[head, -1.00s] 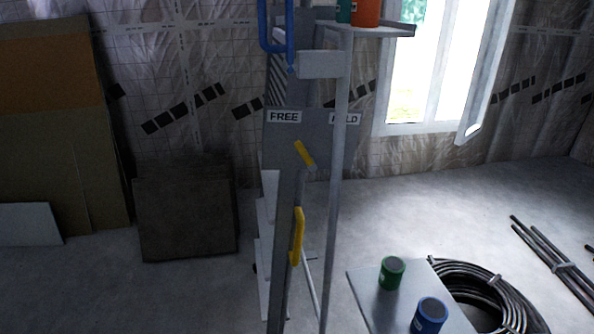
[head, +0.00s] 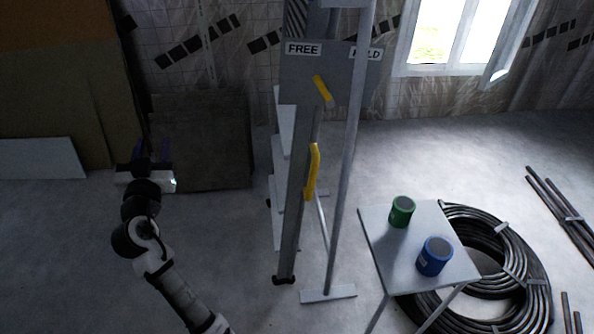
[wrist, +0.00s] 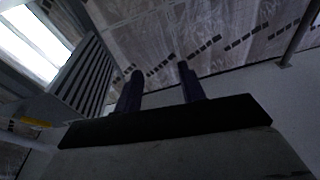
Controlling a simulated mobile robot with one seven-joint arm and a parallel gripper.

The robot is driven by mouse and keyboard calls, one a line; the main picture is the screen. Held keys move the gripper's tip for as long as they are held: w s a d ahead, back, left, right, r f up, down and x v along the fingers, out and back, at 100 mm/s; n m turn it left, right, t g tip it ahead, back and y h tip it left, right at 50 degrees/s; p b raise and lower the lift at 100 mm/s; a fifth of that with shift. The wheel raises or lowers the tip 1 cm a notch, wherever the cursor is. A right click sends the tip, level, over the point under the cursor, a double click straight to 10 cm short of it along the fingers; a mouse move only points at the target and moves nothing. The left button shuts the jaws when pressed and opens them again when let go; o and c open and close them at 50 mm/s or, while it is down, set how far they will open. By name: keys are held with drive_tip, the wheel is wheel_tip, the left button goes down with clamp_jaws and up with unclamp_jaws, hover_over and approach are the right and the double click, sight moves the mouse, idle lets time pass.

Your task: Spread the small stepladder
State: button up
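The stepladder (head: 297,200) stands upright in the middle of the head view, seen from its side. Its front rail with pale treads and its thin rear leg are close together, with a narrow gap that widens toward the floor. A grey side plate (head: 352,85) carries the labels FREE and HOLD, and a yellow lever (head: 322,90) slants near FREE. A yellow handle (head: 312,172) sits lower on the rail. The ladder's top is out of the head view. My gripper (head: 151,152) is left of the ladder, apart from it; in the wrist view its fingers (wrist: 160,85) stand apart, empty.
A small table (head: 385,240) with a green can (head: 402,211) and a blue can (head: 434,256) stands close on the right. A cable coil (head: 525,265) and pipes (head: 560,205) lie beyond. Boards (head: 200,140) lean behind my gripper. Floor left of the ladder is clear.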

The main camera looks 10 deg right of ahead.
drive_tip(key=w+d+f+m+g+h, duration=0.3)
drive_tip(key=d+f+m+g+h, duration=0.25)
drive_tip(key=d+f+h, duration=0.6)
drive_tip(key=m+g+h, duration=0.4)
drive_tip(key=m+g, duration=0.1)
drive_tip(key=m, duration=0.1)
approach(310, 176)
drive_tip(key=shift+n, duration=0.25)
drive_tip(key=p+x, duration=0.4)
drive_tip(key=x, duration=0.7)
clamp_jaws()
